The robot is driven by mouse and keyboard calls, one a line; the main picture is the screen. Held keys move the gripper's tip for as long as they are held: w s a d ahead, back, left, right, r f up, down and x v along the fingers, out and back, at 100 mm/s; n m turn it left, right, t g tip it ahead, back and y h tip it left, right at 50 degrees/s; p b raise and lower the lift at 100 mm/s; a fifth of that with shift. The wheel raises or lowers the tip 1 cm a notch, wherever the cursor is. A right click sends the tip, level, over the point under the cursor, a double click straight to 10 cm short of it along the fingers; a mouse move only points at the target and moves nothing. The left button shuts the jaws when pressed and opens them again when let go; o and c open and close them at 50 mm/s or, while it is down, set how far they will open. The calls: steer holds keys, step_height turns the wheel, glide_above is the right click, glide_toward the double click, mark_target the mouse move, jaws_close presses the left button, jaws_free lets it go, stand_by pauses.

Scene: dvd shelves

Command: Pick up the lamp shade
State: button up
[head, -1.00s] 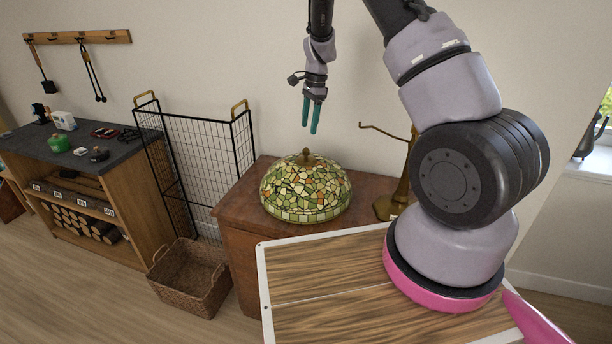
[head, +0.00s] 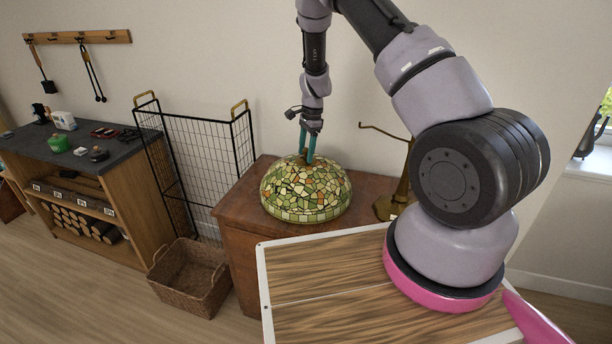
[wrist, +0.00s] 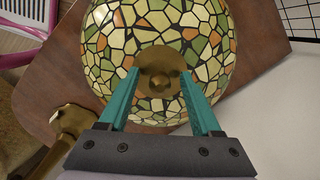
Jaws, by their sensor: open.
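The lamp shade (head: 305,192) is a dome of green, cream and orange stained glass. It sits on the brown wooden cabinet in the head view. In the wrist view the lamp shade (wrist: 112,42) fills the upper middle, with its round brass finial (wrist: 160,72) at the centre. My gripper (head: 307,157) points down at the top of the shade, its teal fingers at finial height. In the wrist view my gripper (wrist: 163,82) is open, one finger on each side of the finial. Whether the fingers touch it I cannot tell.
The brass lamp base (head: 396,190) with a thin arm stands right of the shade on the cabinet (head: 240,215). A black wire rack (head: 205,150) stands left, with a wicker basket (head: 188,280) on the floor. A workbench (head: 110,210) is farther left.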

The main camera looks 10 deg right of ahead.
jaws_close()
steer(key=shift+w+r, duration=0.1)
stand_by(1.2)
